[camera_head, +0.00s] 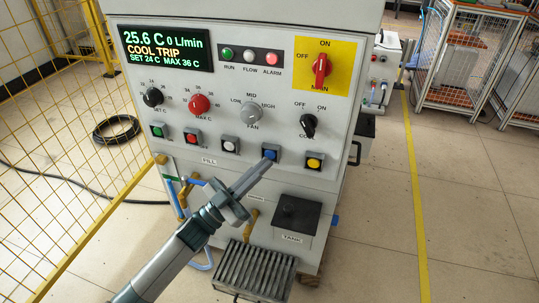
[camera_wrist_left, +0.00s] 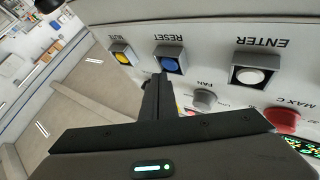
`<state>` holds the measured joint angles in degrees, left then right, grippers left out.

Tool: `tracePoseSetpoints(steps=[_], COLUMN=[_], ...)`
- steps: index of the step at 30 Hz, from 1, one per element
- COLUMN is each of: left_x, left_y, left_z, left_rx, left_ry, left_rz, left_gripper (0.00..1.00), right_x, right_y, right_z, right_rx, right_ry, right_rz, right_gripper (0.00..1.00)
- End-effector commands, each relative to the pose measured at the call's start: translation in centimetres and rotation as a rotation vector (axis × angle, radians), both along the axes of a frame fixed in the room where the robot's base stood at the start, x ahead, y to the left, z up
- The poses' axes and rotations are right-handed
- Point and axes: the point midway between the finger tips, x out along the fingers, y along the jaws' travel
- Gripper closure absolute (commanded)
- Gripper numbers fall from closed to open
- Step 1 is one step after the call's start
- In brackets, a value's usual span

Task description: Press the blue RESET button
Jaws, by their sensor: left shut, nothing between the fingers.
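The blue RESET button (camera_head: 270,154) sits in a grey square housing on the lower row of the machine's front panel. It also shows in the left wrist view (camera_wrist_left: 169,64), with the word RESET upside down above it. My left gripper (camera_head: 267,160) is shut and empty. Its fingertips are at the lower edge of the button's housing in the head view. In the left wrist view the fingertips end just below the blue face, which stays visible. I cannot tell whether they touch it. My right gripper is not in view.
A white button (camera_head: 230,145) and a yellow button (camera_head: 314,162) flank the blue one. Knobs sit above, including the black switch (camera_head: 308,126). The display (camera_head: 166,49) reads COOL TRIP, and the ALARM lamp (camera_head: 272,59) is red. A yellow mesh fence (camera_head: 60,150) stands at left.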

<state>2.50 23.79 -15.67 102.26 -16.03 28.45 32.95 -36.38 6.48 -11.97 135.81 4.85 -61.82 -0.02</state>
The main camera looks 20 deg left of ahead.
Motion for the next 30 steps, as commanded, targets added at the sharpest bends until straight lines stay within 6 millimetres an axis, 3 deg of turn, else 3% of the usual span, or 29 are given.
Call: tracePoseSetpoints(steps=[30], left_x=[1.04], left_y=[-0.04], left_z=[0.05], left_rx=[-0.001], left_ry=[-0.001], left_rz=[0.0], left_gripper=[1.0], right_x=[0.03], right_y=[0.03], right_z=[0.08], right_rx=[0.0], right_ry=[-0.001], right_rz=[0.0], right_gripper=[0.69])
